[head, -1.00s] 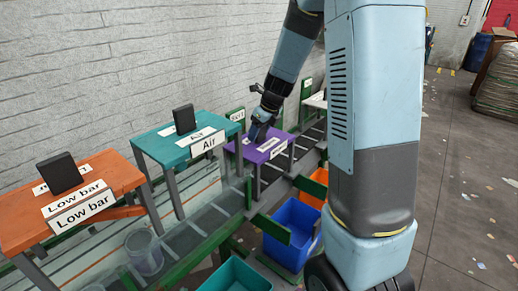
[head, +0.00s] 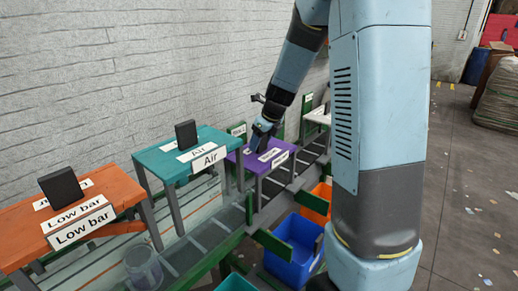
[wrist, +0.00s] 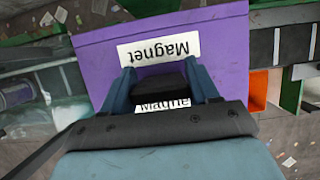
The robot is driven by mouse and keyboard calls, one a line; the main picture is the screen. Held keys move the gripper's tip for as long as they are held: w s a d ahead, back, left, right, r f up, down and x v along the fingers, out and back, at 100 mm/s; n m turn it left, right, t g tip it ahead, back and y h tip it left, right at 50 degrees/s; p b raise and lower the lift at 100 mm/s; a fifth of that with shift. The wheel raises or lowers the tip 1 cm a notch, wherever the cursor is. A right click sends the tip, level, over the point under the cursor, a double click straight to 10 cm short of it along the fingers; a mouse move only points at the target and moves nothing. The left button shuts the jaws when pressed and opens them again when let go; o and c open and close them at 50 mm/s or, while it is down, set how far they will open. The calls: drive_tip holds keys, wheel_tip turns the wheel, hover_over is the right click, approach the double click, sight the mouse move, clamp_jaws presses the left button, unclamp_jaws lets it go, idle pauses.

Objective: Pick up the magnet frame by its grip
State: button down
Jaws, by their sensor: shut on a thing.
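The magnet frame (wrist: 230,45) is a purple, table-like frame with white "Magnet" labels. In the head view the purple frame (head: 248,163) stands over the belt, beyond the teal "Air" frame. A black block, its grip (wrist: 158,72), rises from its top. My gripper (wrist: 163,82) is shut on this grip, with one blue finger on each side of it. In the head view my gripper (head: 262,134) reaches down onto the purple top and hides the grip. Part of the nearer label is hidden by my gripper in the wrist view.
The teal "Air" frame (head: 156,162) and the orange "Low bar" frame (head: 112,190) stand nearer along the belt, each with a black grip. A blue bin (head: 282,266) and an orange bin (head: 318,205) sit beside the belt. A clear bucket (head: 142,268) is at the near end.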

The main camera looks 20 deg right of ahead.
wheel_tip(320, 180, up, 26)
drive_tip(key=s+d, duration=0.9)
drive_tip(key=s, duration=0.5)
drive_tip(key=shift+d, duration=0.25)
drive_tip(key=shift+s, duration=0.1)
idle(0.3)
